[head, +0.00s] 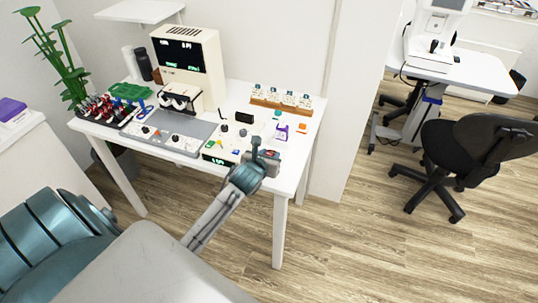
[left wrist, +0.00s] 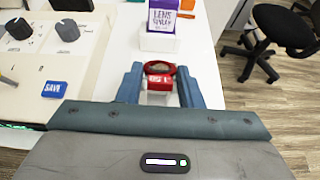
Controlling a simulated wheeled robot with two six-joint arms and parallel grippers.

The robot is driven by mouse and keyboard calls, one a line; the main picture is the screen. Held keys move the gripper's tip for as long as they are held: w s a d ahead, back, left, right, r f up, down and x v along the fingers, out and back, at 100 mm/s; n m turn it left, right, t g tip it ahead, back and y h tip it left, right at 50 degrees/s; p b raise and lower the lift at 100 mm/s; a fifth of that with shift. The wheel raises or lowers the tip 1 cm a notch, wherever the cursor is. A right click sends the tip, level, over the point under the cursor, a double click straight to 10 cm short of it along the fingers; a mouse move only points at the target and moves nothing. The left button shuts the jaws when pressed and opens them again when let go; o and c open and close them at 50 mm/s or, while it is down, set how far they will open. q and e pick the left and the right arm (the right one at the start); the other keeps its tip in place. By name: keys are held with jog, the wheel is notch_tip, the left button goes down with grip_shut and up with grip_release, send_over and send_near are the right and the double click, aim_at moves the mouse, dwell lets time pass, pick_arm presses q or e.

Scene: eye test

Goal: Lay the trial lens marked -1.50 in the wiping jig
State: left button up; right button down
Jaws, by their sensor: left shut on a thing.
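My left gripper (head: 264,152) is over the front right part of the white table (head: 227,176). In the left wrist view its two blue fingers (left wrist: 160,88) are shut on a red-rimmed trial lens (left wrist: 159,67). The lens has a red tab facing my wrist, with white marks that look upside down and seem to read -1.50. White table surface shows around the lens; its height above the table is hard to judge. I cannot make out which thing is the wiping jig. My right gripper is in neither view.
A purple lens tissue pack (left wrist: 163,17) stands just beyond the lens. A panel with dark knobs (left wrist: 68,30) and a blue SAVE key is on the left. A wooden rack (head: 281,106) stands behind. Several red and blue lenses (head: 103,108) stand far left.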

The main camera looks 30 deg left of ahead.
pick_arm(q)
jog(key=shift+f, duration=0.1)
jog(key=o, duration=1)
jog(key=b+v, duration=0.1)
jog(key=v, duration=1)
jog(key=shift+f, duration=0.15)
